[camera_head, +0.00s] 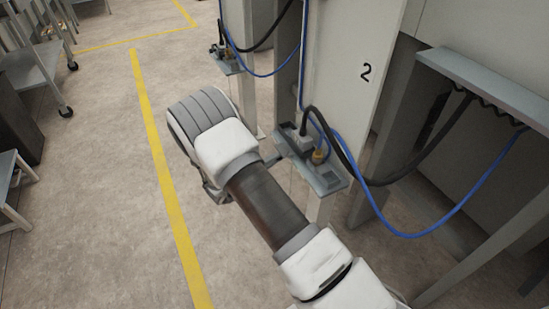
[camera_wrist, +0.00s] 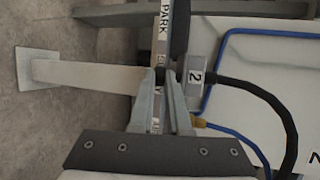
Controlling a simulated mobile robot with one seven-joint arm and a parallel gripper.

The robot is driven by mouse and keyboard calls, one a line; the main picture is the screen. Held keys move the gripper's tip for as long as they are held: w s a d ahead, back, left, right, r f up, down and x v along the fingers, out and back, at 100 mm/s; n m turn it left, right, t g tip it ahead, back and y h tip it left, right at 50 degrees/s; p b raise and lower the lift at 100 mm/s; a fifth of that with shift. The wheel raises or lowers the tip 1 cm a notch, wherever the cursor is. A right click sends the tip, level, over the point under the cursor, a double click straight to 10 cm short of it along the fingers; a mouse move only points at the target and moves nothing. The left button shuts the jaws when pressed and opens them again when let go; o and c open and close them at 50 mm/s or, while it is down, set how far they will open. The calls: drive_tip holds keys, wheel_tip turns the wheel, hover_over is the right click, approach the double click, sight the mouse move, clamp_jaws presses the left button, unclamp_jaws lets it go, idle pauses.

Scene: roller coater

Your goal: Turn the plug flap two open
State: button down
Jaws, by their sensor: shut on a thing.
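In the wrist view my gripper (camera_wrist: 163,78) has its two grey fingers close together around a small dark part beside the plug marked 2, which appears to be plug flap two; it is mostly hidden by the fingers. In the head view the small grey plug shelf (camera_head: 322,180) stands in front of the panel marked 2.
A narrow strip lettered "PARK" (camera_wrist: 164,22) runs up beyond the fingers. A blue cable (camera_head: 432,232) and a black cable (camera_head: 405,170) hang to the right. Another plug shelf (camera_head: 228,64) stands farther back. The floor to the left is clear along the yellow line (camera_head: 160,165).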

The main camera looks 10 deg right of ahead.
drive_tip(key=shift+f, duration=0.2)
idle(0.4)
drive_tip(key=c, duration=1.2)
unclamp_jaws()
drive_tip(key=shift+o, duration=0.2)
drive_tip(key=p+v, duration=0.4)
drive_tip(key=v, duration=1.3)
drive_tip(key=shift+s+a+f, duration=0.2)
drive_tip(key=shift+f, duration=0.15)
